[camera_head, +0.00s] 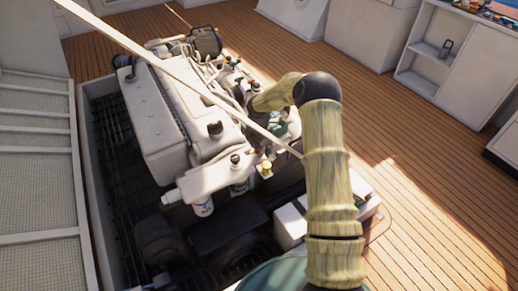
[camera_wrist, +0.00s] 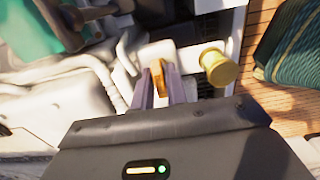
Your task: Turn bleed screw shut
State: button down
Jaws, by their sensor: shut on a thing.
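In the wrist view, my gripper (camera_wrist: 159,73) has its two grey-violet fingers shut on a small orange-brass piece, which looks like the bleed screw (camera_wrist: 158,80). The screw stands against a pale block (camera_wrist: 157,50) on the engine. Its lower part is hidden between the fingers, so how far it is turned cannot be told. A round yellow-brass knob (camera_wrist: 219,68) stands just right of the fingers, apart from them. In the head view, the white engine (camera_head: 150,108) sits in the open hatch, and my arm reaches over its right side; the fingertips and screw cannot be made out there.
Pale hoses (camera_wrist: 70,98) run left of the fingers, and a dark green ribbed thing (camera_wrist: 291,45) lies at right. In the head view, a thin pale rod (camera_head: 165,67) slants across the engine. Wooden deck (camera_head: 420,170) lies clear at right.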

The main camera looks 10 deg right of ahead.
jog(key=shift+r+m+p, duration=0.15)
jog(key=shift+m+p, duration=0.25)
jog(key=m+p, duration=0.2)
jog(key=m, duration=0.1)
jog(key=shift+r+p, duration=0.1)
jog(key=shift+p, duration=0.3)
jog(key=m+p, duration=0.2)
jog(key=m, duration=0.3)
jog(key=m+p, duration=0.1)
jog(key=m, duration=0.3)
jog(key=shift+m+p, duration=0.3)
jog(key=shift+p, duration=0.05)
jog(key=m+p, duration=0.1)
jog(key=m, duration=0.3)
jog(key=shift+m, duration=0.3)
jog(key=shift+f, duration=0.2)
jog(key=c, duration=1.4)
grip_release()
jog(key=shift+r, duration=0.1)
